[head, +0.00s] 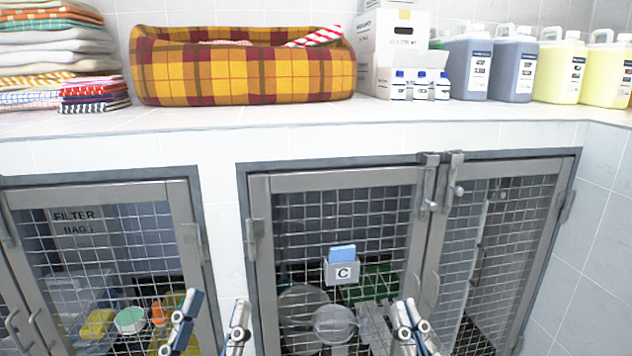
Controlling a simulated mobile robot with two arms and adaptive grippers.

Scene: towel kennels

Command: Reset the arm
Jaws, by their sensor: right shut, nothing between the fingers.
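My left gripper (214,308) is at the bottom of the head view, left of centre. Its two fingers stand well apart with nothing visible between them, so it is open. My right gripper (411,312) is at the bottom, right of centre. Its fingers are together and hold nothing. Both grippers point up in the picture, in front of the mesh kennel doors and below the counter. The rest of both arms is mostly cut off by the lower edge.
The white counter (200,121) holds folded towels (52,48), a plaid pet bed (240,85), a white carton (392,38) and several bottles.

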